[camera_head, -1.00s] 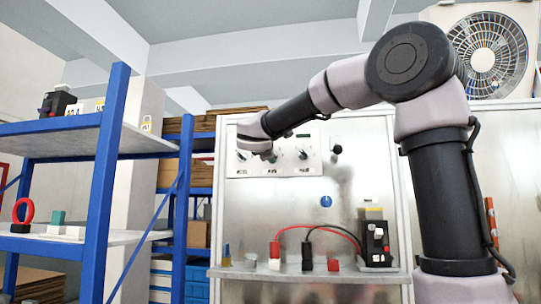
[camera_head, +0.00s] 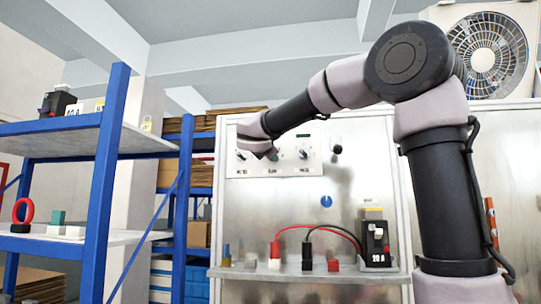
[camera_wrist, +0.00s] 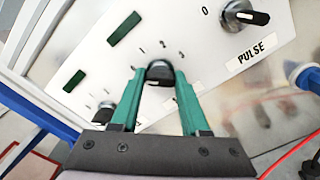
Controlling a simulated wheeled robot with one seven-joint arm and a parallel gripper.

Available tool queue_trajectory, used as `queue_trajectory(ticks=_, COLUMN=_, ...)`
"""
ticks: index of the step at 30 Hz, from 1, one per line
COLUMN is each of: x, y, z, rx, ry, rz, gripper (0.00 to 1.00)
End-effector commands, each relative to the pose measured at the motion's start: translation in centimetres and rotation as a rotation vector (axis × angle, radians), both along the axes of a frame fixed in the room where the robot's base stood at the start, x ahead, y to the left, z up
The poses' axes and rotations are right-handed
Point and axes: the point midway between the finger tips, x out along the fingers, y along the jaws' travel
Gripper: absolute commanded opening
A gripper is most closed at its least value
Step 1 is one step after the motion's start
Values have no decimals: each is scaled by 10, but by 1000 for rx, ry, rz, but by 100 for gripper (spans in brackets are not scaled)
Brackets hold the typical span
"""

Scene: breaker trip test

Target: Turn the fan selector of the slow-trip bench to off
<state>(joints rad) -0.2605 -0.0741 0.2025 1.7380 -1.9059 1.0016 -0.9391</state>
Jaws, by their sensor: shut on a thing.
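The white control panel (camera_head: 312,170) on the metal bench carries a row of dark knobs. My gripper (camera_wrist: 160,82) is shut on the middle knob (camera_wrist: 161,70), with one green finger on each side of it. Marks 1, 2 and 3 show above this knob; its label is mostly hidden by a finger, and I cannot tell its exact setting. In the head view my gripper (camera_head: 268,150) covers most of that knob. The left knob (camera_head: 241,155) and the right knob (camera_head: 303,153), labelled PULSE in the wrist view, are free.
A blue knob (camera_head: 326,201) sits below the panel. On the bench shelf stand a breaker (camera_head: 375,240) marked 20 A and red and black plugs with leads. A blue rack (camera_head: 105,180) stands at left. A boxed fan (camera_head: 487,55) is at upper right.

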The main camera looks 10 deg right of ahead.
Motion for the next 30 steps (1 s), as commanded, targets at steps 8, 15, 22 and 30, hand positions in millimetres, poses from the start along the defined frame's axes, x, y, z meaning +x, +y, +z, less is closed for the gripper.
queue_trajectory(ticks=8, x=0, y=1, z=-2, rx=-3, ry=5, rz=1, gripper=0)
queue_trajectory(ticks=15, x=0, y=1, z=-2, rx=-3, ry=4, rz=0, gripper=75)
queue_trajectory(ticks=22, x=0, y=0, z=-1, rx=-2, ry=2, rz=0, gripper=75)
queue_trajectory(ticks=30, x=-30, y=12, z=0, rx=-2, ry=1, rz=1, gripper=75)
